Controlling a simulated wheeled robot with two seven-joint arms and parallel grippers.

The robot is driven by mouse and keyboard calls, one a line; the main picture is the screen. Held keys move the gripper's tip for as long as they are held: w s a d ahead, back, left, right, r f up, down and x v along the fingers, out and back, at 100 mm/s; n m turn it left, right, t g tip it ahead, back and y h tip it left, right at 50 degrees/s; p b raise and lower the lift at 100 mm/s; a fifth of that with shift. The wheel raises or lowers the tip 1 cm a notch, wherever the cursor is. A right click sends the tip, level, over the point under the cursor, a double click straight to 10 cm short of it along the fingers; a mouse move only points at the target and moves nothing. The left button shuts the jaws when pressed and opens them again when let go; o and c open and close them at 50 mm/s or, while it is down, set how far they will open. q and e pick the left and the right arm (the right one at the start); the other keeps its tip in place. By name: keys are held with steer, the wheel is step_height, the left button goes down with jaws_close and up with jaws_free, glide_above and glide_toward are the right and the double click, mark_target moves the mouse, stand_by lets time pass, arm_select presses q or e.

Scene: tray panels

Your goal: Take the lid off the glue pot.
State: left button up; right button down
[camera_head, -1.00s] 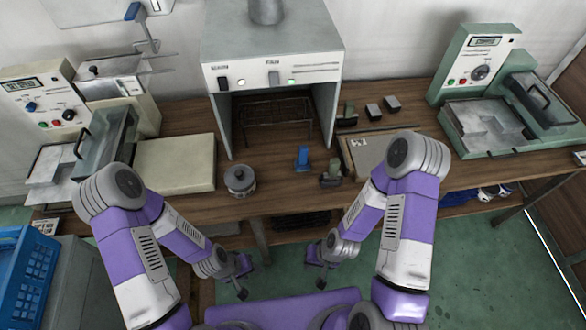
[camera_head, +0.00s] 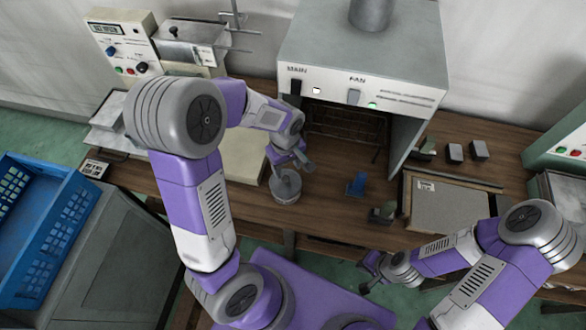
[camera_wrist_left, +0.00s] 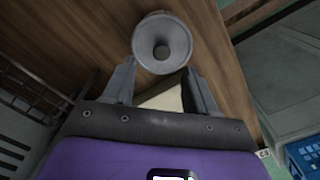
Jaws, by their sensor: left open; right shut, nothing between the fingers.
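The glue pot (camera_head: 286,195) is a small round grey pot on the wooden bench, left of the hood opening. Its lid (camera_head: 293,183) is on top; in the left wrist view the lid (camera_wrist_left: 143,40) is a round grey disc with a dark centre knob. My left gripper (camera_head: 291,163) is open just above the pot, with nothing between its fingers. In the left wrist view the left gripper (camera_wrist_left: 160,78) has the lid beyond and between its fingertips, seemingly apart from them. My right gripper (camera_head: 370,272) is shut and empty near the bench's front edge.
A hood (camera_head: 362,70) with switches stands behind the pot. A blue object (camera_head: 357,184) and a dark green one (camera_head: 383,212) stand to the right. A pale slab (camera_head: 240,160) lies left, partly behind my left arm. A flat board (camera_head: 450,207) lies further right.

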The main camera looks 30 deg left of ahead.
mark_target(285, 179)
arm_select(q)
steer(key=shift+w+a+f, duration=0.1)
steer(key=shift+a, duration=0.05)
step_height(285, 179, down, 7)
steer(key=shift+a+r+b, duration=0.1)
steer(key=shift+a+b, duration=0.05)
steer(key=shift+b, duration=0.7)
steer(key=shift+c, duration=0.3)
jaws_close()
